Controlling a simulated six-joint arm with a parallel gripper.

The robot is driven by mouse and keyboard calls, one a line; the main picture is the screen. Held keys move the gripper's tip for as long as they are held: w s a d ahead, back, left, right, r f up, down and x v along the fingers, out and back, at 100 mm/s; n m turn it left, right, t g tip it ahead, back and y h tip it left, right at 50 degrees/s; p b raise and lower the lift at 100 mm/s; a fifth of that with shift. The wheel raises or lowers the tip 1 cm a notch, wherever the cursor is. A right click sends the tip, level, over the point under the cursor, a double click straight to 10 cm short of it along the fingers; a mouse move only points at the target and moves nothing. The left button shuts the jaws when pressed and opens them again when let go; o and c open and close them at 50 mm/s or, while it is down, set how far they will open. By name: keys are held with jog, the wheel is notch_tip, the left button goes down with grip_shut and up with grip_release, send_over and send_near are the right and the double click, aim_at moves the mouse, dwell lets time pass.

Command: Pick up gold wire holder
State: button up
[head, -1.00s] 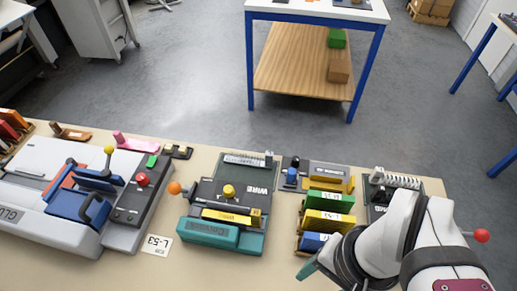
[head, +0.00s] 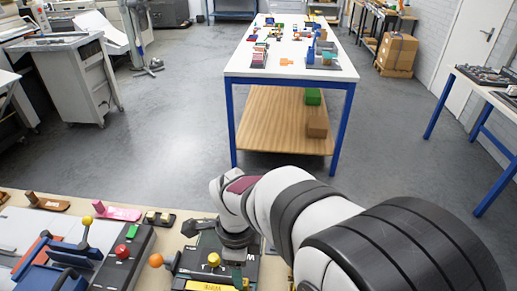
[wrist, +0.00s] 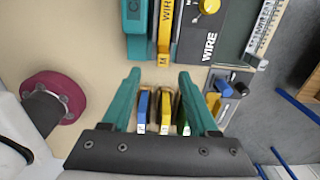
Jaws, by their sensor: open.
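The gold holder lettered WIRE (wrist: 165,35) is a narrow bar set beside a teal block (wrist: 135,30) on the dark machine (wrist: 215,35). Its yellow edge also shows low in the head view (head: 210,286). My gripper (wrist: 158,76) has teal fingers, spread open, with nothing held. In the wrist view the gold holder lies beyond the gap between the fingertips. A rack below it in that view holds a blue bar (wrist: 143,108), a yellow bar (wrist: 165,112) and a green bar (wrist: 184,118). In the head view my wrist hides part of the machine.
A yellow knob (wrist: 208,6) stands on the machine, near the gold holder. A press with a red knob (head: 120,251) stands on the left. An orange knob (head: 156,260) sticks out beside the machine. A white table (head: 290,68) stands across open floor.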

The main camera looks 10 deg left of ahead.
jog(key=f, duration=1)
jog(key=shift+w+a, duration=0.2)
jog(key=shift+w, duration=0.1)
jog(key=shift+r, duration=0.1)
grip_shut()
